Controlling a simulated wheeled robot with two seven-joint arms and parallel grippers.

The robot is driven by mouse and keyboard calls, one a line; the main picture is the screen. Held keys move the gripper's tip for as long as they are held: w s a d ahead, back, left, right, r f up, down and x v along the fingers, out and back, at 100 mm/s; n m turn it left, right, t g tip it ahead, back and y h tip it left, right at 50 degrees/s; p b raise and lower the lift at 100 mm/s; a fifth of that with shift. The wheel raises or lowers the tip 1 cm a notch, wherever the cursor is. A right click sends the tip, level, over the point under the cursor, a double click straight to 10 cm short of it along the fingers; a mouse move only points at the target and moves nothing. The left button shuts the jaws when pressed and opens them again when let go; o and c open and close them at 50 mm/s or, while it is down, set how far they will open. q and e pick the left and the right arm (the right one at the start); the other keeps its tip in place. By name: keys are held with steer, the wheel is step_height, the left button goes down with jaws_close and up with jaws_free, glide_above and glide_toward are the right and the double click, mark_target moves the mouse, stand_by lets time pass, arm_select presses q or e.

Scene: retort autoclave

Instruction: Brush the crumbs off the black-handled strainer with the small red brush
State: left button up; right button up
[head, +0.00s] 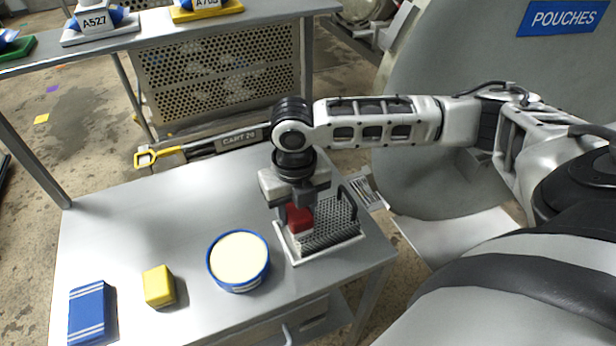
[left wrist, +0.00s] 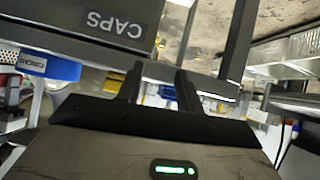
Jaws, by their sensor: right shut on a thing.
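My right gripper (head: 297,198) points down and is shut on the small red brush (head: 299,219). The brush is at the left part of the strainer (head: 335,222), a dark perforated mesh with a black handle (head: 347,203) at its right. The gripper hides part of the strainer, and I cannot tell whether the brush touches the mesh. Crumbs are too small to make out. The strainer lies in a shallow white tray (head: 296,259) at the table's right edge. My left gripper (left wrist: 160,82) shows only in the left wrist view, with its fingers apart and nothing between them.
On the steel table (head: 130,225) stand a round blue tub with a cream top (head: 238,259), a yellow block (head: 158,286) and a blue striped cloth (head: 92,312). The table's left and back are clear. A perforated cart (head: 215,75) stands behind. A dark CAPS box (left wrist: 110,22) is near my left gripper.

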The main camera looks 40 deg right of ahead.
steer(key=shift+a+f, duration=0.15)
steer(key=shift+a, duration=0.25)
steer(key=shift+w+r, duration=0.1)
steer(key=shift+r, duration=3)
steer(key=shift+r, duration=1.5)
